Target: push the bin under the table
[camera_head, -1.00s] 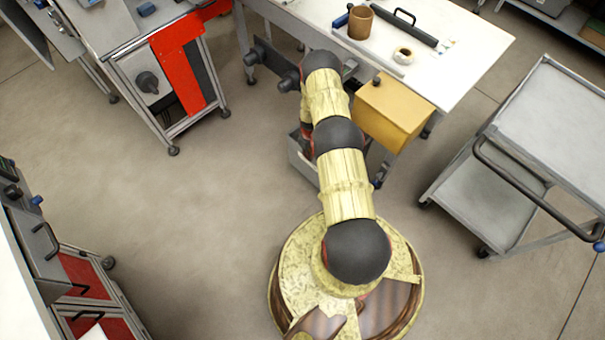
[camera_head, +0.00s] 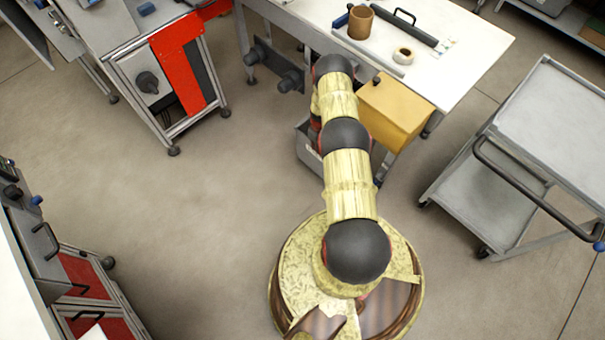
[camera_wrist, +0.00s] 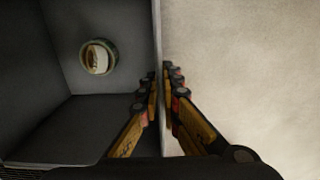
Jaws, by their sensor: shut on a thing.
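The grey bin (camera_head: 304,148) stands on the floor at the near edge of the white table (camera_head: 463,62), mostly hidden behind my arm in the head view. In the wrist view, the bin's dark inside (camera_wrist: 85,25) fills the left side, with a tape roll (camera_wrist: 98,58) in it. My gripper (camera_wrist: 162,80) has one finger inside the bin and one outside, shut on the bin's wall. In the head view the gripper is hidden by my arm.
A yellow box (camera_head: 392,112) is at the table's front, right of my arm. Dark knobs (camera_head: 275,65) sit below the table's left part. A grey cart (camera_head: 520,160) stands to the right, and a red-panelled cabinet (camera_head: 178,65) to the left. The floor (camera_head: 190,230) between is clear.

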